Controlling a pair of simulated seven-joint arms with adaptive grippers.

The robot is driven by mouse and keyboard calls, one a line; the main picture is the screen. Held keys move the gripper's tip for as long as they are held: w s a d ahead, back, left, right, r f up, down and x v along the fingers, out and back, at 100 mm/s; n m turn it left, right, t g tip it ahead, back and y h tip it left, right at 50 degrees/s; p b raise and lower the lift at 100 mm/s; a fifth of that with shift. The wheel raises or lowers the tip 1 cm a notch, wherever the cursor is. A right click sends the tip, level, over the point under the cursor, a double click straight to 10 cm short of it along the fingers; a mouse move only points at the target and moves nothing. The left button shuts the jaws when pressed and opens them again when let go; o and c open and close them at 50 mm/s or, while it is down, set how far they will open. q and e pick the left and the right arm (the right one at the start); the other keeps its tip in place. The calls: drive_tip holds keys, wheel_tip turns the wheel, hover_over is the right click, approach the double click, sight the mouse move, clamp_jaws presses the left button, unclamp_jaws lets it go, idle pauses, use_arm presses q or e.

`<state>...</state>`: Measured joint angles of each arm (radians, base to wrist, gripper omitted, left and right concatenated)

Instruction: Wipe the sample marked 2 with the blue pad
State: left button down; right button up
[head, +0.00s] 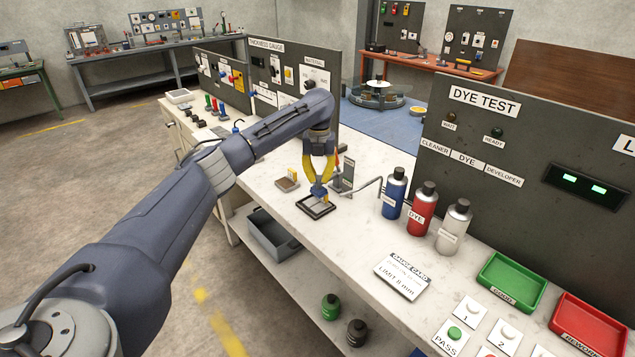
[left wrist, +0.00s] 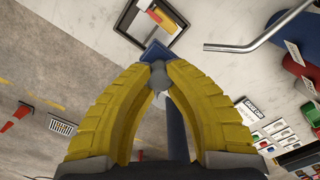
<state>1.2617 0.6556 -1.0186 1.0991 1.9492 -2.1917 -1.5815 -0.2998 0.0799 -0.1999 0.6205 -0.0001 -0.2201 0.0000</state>
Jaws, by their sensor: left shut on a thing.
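My left gripper (head: 319,182) has its yellow fingers shut on the grey grip of the blue pad (head: 319,193). The pad also shows in the left wrist view (left wrist: 154,52), just beyond the fingertips (left wrist: 158,76). In the head view the pad is at the far edge of a black-framed square tray (head: 316,207) with a pale inside. I cannot tell whether it touches. A dark-rimmed tray (left wrist: 178,45) with white, red and yellow parts shows beyond the pad in the left wrist view. No number 2 is readable on any sample. My right gripper is not in view.
A small brown tray with a yellow block (head: 288,182) lies left of the black frame. A gauge card (head: 402,277) lies nearer, before a green tray (head: 512,281).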

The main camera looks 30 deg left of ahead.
use_arm(q)
drive_tip(key=shift+r, duration=0.75)
drive_tip(key=n, duration=0.4)
drive_tip(key=shift+w+d+n, duration=0.1)
drive_tip(key=shift+d+n, duration=0.2)
drive_tip(key=shift+n, duration=0.1)
drive_tip(key=shift+d+r+n, duration=0.15)
drive_tip(key=shift+d+n, duration=0.4)
drive_tip(key=shift+n, duration=0.65)
drive_tip(key=s+d+n, duration=0.5)
drive_tip(key=d+n, duration=0.3)
drive_tip(key=n, duration=0.1)
drive_tip(key=s+d+n, duration=0.4)
drive_tip(key=d+n, duration=0.3)
drive_tip(key=n, duration=0.3)
drive_tip(key=s+d+f+n, duration=0.1)
drive_tip(key=s+f+n, duration=0.1)
drive_tip(key=s, duration=0.7)
drive_tip(key=s+d+f+n, duration=0.1)
drive_tip(key=s+d+n, duration=0.1)
drive_tip(key=s, duration=0.8)
drive_tip(key=shift+f+n, duration=0.3)
drive_tip(key=shift+f, duration=0.05)
